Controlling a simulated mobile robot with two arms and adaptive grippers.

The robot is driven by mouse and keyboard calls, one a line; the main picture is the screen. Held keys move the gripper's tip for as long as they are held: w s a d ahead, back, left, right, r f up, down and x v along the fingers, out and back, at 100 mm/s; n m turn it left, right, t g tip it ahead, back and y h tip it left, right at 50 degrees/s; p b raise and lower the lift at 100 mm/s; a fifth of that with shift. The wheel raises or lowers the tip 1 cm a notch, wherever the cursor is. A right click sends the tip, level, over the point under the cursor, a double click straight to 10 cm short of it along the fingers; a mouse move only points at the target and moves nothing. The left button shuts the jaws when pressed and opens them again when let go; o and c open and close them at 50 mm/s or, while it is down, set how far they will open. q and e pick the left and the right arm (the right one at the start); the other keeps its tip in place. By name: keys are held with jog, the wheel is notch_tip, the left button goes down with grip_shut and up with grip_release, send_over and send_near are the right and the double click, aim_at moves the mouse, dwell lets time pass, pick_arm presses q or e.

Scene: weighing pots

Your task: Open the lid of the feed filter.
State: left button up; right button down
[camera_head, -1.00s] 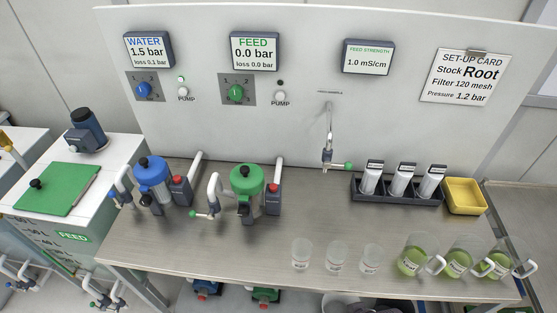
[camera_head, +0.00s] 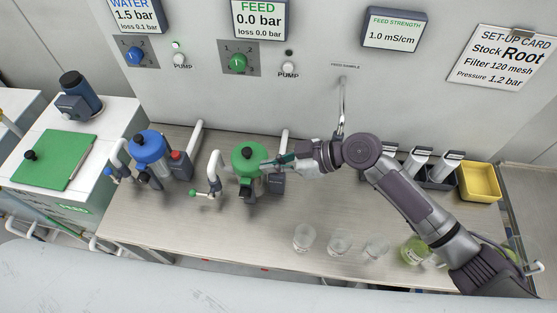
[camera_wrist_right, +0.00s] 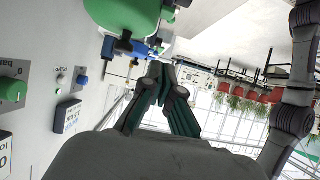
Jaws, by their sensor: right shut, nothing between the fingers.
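The feed filter (camera_head: 248,160) is the green-topped housing on the bench, with a black knob on its closed green lid. My right gripper (camera_head: 270,162) is shut and empty, its fingertips at the right side of the green lid; I cannot tell whether they touch it. The gripper hides part of the fittings right of the filter. My left gripper is not in view.
The blue water filter (camera_head: 149,148) stands to the left. A white pipe with a green-handled valve (camera_head: 213,190) is close on the filter's left. Clear cups (camera_head: 304,237) stand at the bench front. A yellow tray (camera_head: 481,181) is at the right. The bench between cups and filters is clear.

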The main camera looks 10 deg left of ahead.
aim_at(246, 168)
jog(key=a+f+b, duration=0.1)
jog(key=a, duration=0.1)
jog(key=w+a+f+b, duration=0.1)
jog(key=a, duration=0.1)
jog(key=w+a+f+b, duration=0.1)
jog(key=a+f, duration=0.1)
jog(key=shift+a, duration=0.1)
jog(key=shift+w+a+f+b, duration=0.1)
jog(key=shift+w+a+b, duration=0.2)
jog(key=shift+b, duration=0.3)
jog(key=shift+s, duration=0.15)
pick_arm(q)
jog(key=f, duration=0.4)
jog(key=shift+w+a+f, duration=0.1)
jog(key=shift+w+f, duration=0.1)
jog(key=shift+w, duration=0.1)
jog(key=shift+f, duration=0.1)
